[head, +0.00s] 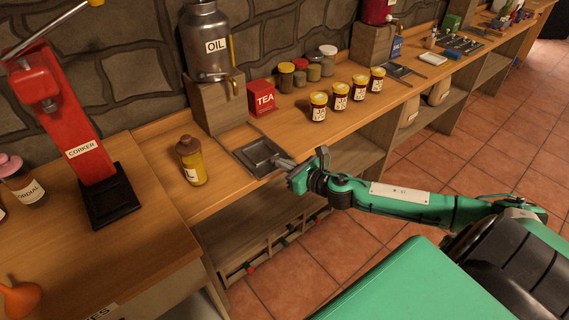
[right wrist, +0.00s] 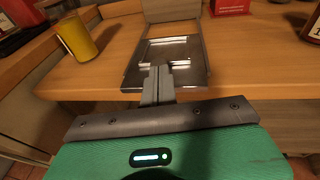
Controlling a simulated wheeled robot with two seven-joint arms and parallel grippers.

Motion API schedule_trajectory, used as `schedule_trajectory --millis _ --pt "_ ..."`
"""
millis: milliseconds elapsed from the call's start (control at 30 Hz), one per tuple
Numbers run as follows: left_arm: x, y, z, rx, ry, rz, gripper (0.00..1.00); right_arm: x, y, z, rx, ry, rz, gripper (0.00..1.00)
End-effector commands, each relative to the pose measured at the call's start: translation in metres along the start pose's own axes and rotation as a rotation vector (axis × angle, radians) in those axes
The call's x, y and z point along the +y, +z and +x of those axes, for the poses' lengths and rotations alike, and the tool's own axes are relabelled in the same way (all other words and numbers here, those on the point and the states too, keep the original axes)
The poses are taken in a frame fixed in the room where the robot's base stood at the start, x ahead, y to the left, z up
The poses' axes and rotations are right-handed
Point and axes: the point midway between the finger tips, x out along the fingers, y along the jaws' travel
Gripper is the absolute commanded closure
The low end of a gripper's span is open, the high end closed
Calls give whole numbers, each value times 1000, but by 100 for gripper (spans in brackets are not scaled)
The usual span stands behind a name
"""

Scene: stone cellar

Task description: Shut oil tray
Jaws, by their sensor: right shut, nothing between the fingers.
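The oil tray (head: 252,153) is a shallow grey metal tray on the bench, in front of the wooden block under the metal tank labelled OIL (head: 208,45). It sticks out from the block toward the bench's front edge. It also shows in the right wrist view (right wrist: 190,54). My right gripper (head: 284,162) is shut and empty at the tray's front side. In the right wrist view its fingertips (right wrist: 159,72) overlap the tray's near edge; I cannot tell whether they touch it. My left gripper is not in view.
A yellow bottle (head: 190,161) stands left of the tray. A red TEA box (head: 262,97) and several yellow-lidded jars (head: 318,106) stand to its right. A red corker (head: 77,125) stands at far left. The floor in front is clear beside a lower shelf.

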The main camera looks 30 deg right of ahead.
Motion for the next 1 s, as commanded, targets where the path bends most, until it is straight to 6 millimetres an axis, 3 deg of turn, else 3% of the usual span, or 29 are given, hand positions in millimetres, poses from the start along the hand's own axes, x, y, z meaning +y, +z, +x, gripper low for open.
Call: schedule_trajectory --millis 467,700,1000 --pt "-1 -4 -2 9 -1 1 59 -1 2 5 -2 -1 1 100" --pt "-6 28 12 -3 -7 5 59 -7 10 34 -4 -3 2 100" --pt "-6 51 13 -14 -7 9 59 -14 18 81 -4 -2 1 100"
